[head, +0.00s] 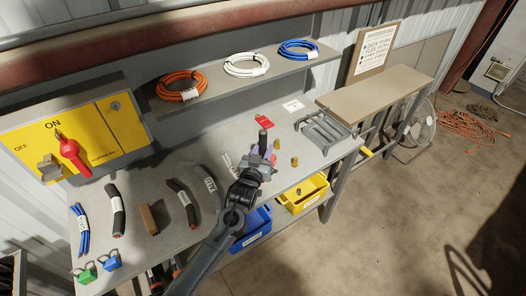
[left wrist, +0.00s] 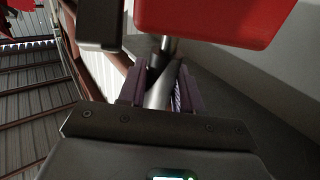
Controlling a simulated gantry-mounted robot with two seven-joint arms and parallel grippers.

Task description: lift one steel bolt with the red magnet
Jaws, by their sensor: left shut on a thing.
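My left gripper (head: 262,158) is over the middle of the grey bench. In the left wrist view its purple fingers (left wrist: 161,92) are shut on a grey metal shaft (left wrist: 157,88). A large red block (left wrist: 212,20) sits just beyond the shaft and seems to be the red magnet's body. Small brass-coloured pieces (head: 294,161) stand on the bench right of the gripper. I cannot make out a steel bolt. My right gripper is not in view.
Cable pieces (head: 117,209) lie on the left of the bench. A blue bin (head: 256,229) and a yellow bin (head: 305,197) sit below the front edge.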

